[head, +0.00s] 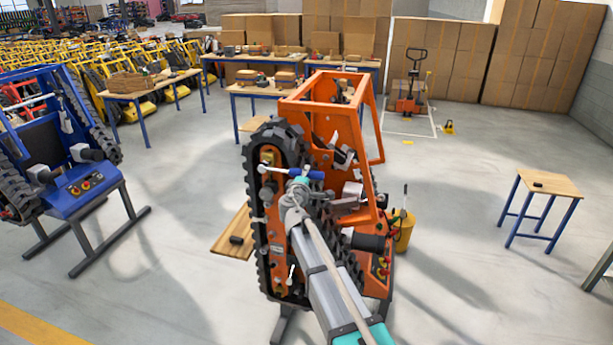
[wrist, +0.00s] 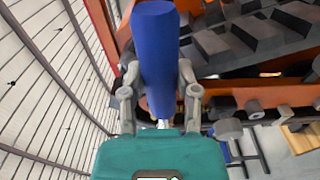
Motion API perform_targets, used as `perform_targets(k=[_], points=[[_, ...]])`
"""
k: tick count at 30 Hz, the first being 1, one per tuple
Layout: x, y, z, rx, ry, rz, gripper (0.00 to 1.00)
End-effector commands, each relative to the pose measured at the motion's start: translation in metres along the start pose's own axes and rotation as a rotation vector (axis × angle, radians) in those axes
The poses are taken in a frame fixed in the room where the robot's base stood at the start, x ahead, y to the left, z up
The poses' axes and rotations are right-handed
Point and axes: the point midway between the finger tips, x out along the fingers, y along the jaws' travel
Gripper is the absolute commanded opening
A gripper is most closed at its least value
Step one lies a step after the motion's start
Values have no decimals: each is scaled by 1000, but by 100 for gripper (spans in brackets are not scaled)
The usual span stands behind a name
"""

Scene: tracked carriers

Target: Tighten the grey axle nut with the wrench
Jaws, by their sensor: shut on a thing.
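The wrench has a blue handle (head: 315,174) and a bright metal shaft reaching left. Its head end (head: 262,169) lies at the upper part of the orange side plate inside the track of the orange carrier (head: 330,118). The grey axle nut cannot be made out there; whether the head is seated on it cannot be told. My gripper (head: 301,183) is shut on the handle. In the wrist view the blue handle (wrist: 158,45) stands between the two fingers of my gripper (wrist: 158,82), with part of the metal shaft just showing below it.
The black rubber track (head: 257,215) surrounds the side plate close to my gripper. A blue carrier (head: 60,150) stands on a frame at left. A yellow bucket (head: 403,232) stands right of the orange carrier. A small table (head: 548,182) is farther right, with clear floor around it.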

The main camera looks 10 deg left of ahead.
Motion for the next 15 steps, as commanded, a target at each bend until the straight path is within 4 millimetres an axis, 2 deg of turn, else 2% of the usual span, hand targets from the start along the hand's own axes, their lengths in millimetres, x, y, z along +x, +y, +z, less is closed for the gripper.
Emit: perform_targets(k=[15], points=[[0, -15, -1, 95, 0, 5, 0]])
